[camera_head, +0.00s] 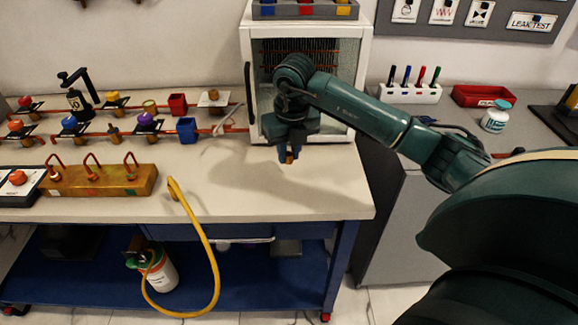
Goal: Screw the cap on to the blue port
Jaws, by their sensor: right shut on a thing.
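My right gripper (289,158) hangs over the right part of the bench, in front of the white glass-fronted cabinet. It is shut on a small brass-coloured piece, which looks like the cap and is mostly hidden by the fingers. I cannot tell for sure which fitting is the blue port. Blue items in view are a blue-topped fitting (70,122) on the red pipes at the left and a blue square cup (187,130) to its right. Both are well left of the gripper. My left gripper is not in view.
A brass-coloured block (105,181) with red hooked tubes stands at the front left. A yellow hose (213,255) hangs over the bench's front edge. The cabinet (350,75) stands behind my right gripper. The bench top between block and gripper is largely clear.

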